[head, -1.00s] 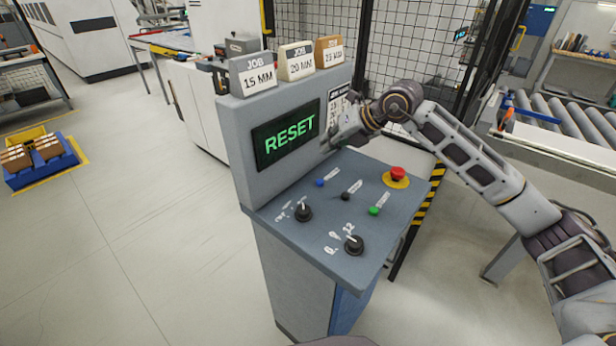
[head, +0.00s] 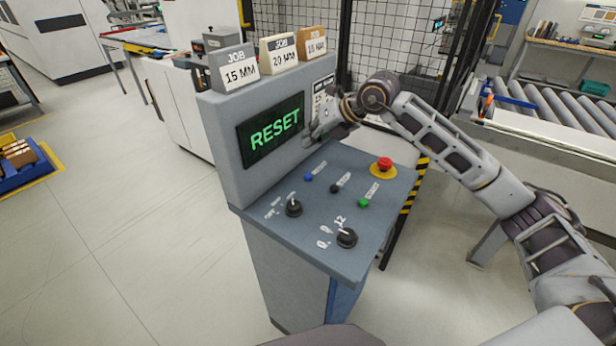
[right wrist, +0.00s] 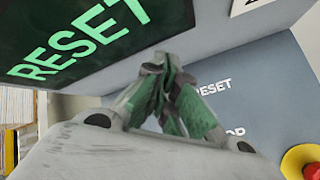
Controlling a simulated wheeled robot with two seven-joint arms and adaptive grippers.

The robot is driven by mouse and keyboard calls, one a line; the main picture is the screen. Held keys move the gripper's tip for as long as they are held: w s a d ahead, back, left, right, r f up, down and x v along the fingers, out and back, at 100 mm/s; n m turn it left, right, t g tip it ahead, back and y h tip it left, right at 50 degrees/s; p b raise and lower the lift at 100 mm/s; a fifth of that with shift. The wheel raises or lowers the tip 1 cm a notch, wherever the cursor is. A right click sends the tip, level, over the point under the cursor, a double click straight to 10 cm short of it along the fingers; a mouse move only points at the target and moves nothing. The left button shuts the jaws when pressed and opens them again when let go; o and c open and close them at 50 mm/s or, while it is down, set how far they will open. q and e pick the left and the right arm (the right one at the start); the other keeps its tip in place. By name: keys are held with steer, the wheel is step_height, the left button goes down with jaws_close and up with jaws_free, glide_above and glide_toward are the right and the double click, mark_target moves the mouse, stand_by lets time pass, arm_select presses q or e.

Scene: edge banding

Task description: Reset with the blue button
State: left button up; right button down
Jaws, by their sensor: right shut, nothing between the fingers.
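The control console (head: 255,217) stands in front of me. Its screen (head: 273,130) reads RESET in green letters. The small blue button (head: 308,177) sits at the upper left of the sloped panel. My right gripper (head: 311,134) is shut and empty, in front of the screen's right edge and above the blue button, apart from it. In the right wrist view my right gripper (right wrist: 168,72) is shut, with the screen (right wrist: 75,50) at upper left and a RESET label on the panel behind it. The blue button is hidden there. My left gripper is not in view.
A black button (head: 335,188), a green button (head: 363,202) and a red emergency stop (head: 384,164) share the panel, with two black knobs (head: 294,208) nearer me. JOB blocks (head: 235,67) stand on top. A wire mesh fence (head: 400,40) is behind.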

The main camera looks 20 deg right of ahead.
mark_target(310, 174)
step_height(310, 174, down, 4)
steer(key=shift+f+b, duration=0.25)
steer(key=shift+b, duration=0.95)
steer(key=shift+f, duration=0.35)
steer(key=shift+f+b, duration=0.55)
steer(key=shift+b, duration=0.05)
steer(key=shift+f, duration=0.25)
steer(key=shift+f+b, duration=0.4)
steer(key=shift+b, duration=0.05)
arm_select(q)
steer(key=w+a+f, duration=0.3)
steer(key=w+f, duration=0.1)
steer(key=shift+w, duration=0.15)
arm_select(e)
steer(key=shift+f, duration=0.2)
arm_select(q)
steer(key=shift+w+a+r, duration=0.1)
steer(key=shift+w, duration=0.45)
